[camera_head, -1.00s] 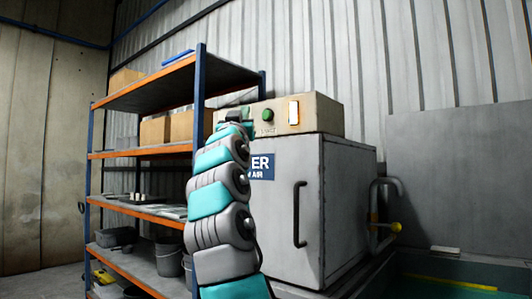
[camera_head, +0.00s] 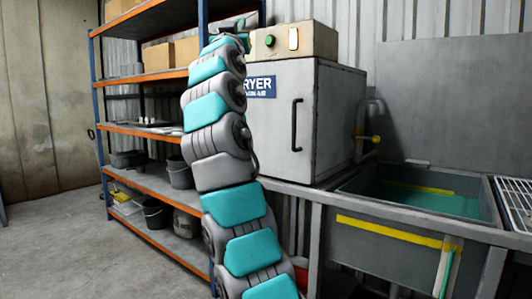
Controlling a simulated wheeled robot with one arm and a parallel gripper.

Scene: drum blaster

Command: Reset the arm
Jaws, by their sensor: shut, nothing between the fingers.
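My arm stands upright in the middle of the view, its teal and grey links reaching from the bottom edge almost to the top. My gripper (camera_head: 234,24) is the small dark part at its upper end. It is shut and empty, in front of the shelf's right post and just left of the control box. The fingers are small and partly hidden by the wrist. The arm covers the left edge of the dryer.
The grey dryer (camera_head: 329,120) carries a control box (camera_head: 318,40) with a green button (camera_head: 270,41) and a pale lit panel. A blue-and-orange shelf (camera_head: 155,187) with boxes and buckets stands at left. A sink (camera_head: 385,245) is at right. The floor (camera_head: 70,245) at left is clear.

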